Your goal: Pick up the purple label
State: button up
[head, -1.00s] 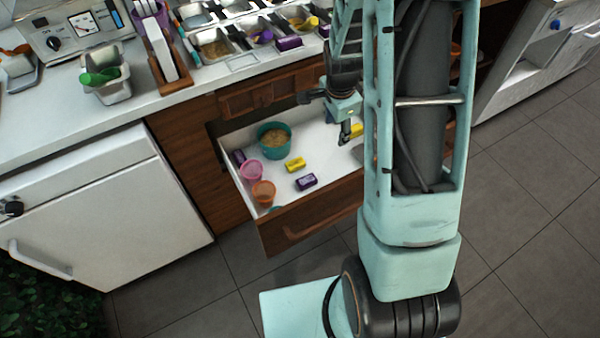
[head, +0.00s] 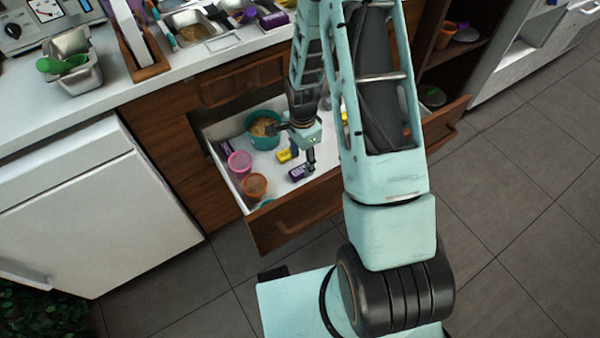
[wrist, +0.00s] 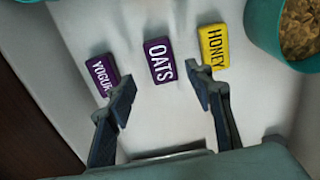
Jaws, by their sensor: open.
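In the wrist view a purple label reading OATS (wrist: 160,61) lies on the white drawer floor, beyond and between my fingertips. A second purple label (wrist: 99,77), reading "YOGUR" with its end hidden by the left finger, lies to its left. My gripper (wrist: 163,82) is open, with nothing between its fingers. In the head view my gripper (head: 302,158) is inside the open drawer, beside a purple label (head: 298,173). Another purple label (head: 226,149) shows near the drawer's left wall.
A yellow HONEY label (wrist: 213,48) lies close to the right finger. A teal bowl (head: 262,144) stands at the back of the drawer. A pink cup (head: 239,163) and an orange cup (head: 254,186) stand along the left. The drawer front (head: 300,212) borders the space.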

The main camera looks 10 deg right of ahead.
aim_at(301, 170)
notch_tip(301, 170, down, 5)
jog(key=shift+w+r+b, duration=0.15)
jog(key=shift+r+b, duration=0.05)
jog(key=shift+b, duration=0.4)
jog(key=c, duration=1.2)
jog(key=shift+r, duration=0.15)
